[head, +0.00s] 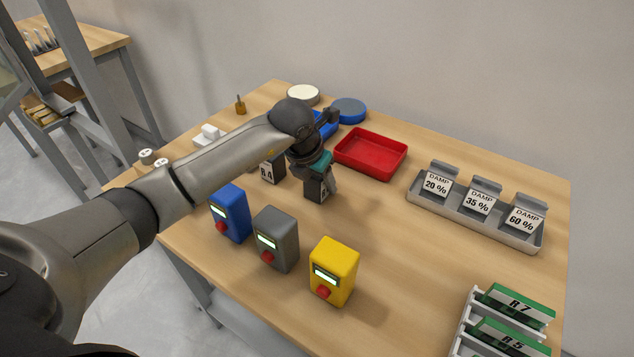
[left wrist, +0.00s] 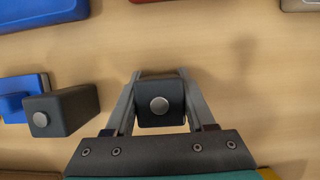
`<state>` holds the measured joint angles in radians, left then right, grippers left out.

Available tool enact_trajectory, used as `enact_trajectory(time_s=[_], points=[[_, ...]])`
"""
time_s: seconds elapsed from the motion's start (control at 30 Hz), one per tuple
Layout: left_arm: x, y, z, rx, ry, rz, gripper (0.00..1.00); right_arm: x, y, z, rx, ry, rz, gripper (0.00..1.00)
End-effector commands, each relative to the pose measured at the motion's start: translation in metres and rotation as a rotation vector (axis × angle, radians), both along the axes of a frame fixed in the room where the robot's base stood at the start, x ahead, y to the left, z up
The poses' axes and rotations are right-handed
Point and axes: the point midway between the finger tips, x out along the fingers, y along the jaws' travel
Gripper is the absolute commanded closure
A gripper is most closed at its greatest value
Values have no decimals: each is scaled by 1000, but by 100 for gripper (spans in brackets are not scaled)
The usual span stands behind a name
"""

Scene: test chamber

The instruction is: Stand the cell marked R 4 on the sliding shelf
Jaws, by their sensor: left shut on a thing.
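My left gripper (head: 318,181) is shut on a dark upright cell (head: 314,193) over the middle of the table. Its white label is partly covered, so I cannot read its full mark. In the left wrist view the fingers (left wrist: 159,104) flank this cell, with its round metal top facing the camera. A second dark cell (head: 267,170) stands to its left; its label seems to read R 4, partly behind my arm. It also shows in the left wrist view (left wrist: 72,108). I cannot make out a sliding shelf. My right gripper is not in view.
Blue, grey and yellow boxes (head: 334,271) with red buttons stand in front. A red tray (head: 371,154) lies behind the gripper. A grey rack (head: 476,211) of DAMP cards and a rack with green cards (head: 516,303) are at right. The table between is clear.

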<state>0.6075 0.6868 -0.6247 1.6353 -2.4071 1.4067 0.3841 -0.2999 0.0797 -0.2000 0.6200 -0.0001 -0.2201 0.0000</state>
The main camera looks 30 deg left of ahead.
Motion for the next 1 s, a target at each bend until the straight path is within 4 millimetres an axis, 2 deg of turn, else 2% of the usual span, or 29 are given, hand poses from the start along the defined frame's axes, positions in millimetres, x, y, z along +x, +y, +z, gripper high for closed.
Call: enact_trajectory(time_s=[0.07,0.4,0.8,1.0], points=[[0,0,0,0,0,0,61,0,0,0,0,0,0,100],[0,0,0,0,0,0,99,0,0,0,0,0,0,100],[1,0,2,0,-3,0,100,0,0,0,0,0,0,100],[1,0,18,1,-5,-1,100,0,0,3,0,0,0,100]])
